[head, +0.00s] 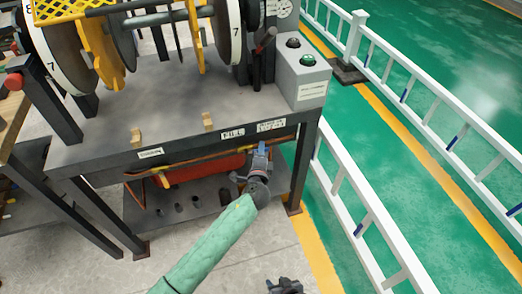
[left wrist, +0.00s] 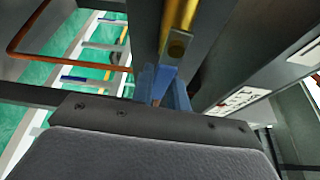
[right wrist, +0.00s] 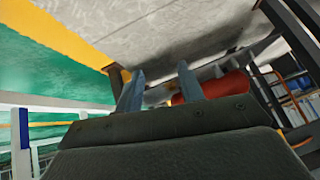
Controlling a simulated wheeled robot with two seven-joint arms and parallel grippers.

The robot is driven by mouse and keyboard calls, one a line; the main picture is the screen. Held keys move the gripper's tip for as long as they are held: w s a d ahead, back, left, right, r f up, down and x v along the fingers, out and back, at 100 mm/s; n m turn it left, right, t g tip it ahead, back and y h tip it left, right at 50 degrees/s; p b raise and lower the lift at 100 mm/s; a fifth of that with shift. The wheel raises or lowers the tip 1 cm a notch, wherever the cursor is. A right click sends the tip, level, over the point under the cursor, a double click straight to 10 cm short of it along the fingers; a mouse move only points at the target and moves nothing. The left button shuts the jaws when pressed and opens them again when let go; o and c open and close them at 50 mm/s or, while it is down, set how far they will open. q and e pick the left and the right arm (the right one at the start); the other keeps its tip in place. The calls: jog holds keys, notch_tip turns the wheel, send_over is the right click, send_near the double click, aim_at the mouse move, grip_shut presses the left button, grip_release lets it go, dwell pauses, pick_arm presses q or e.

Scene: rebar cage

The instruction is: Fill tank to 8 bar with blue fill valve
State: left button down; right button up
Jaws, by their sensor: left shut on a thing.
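The blue fill valve (left wrist: 165,82) shows in the left wrist view as blue parts below a brass pipe end (left wrist: 178,45). My left gripper (head: 261,152) is under the bench's front edge, near the FILL label (head: 232,133), and is shut on the valve's handle. The fingers and handle are similar in colour, so the handle's angle is hard to tell. The red tank (head: 205,170) lies on the shelf below the benchtop, partly hidden. My right gripper (head: 285,286) is low at the bottom of the head view, and its fingers stand apart and empty in the right wrist view (right wrist: 160,85).
A dial (head: 283,8) is at the top edge, its reading too small to tell. A grey box (head: 302,80) with a green and a black button stands on the bench's right end. Bench legs (head: 306,160) and white railings (head: 350,190) bound the right side.

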jog(key=shift+r, duration=0.1)
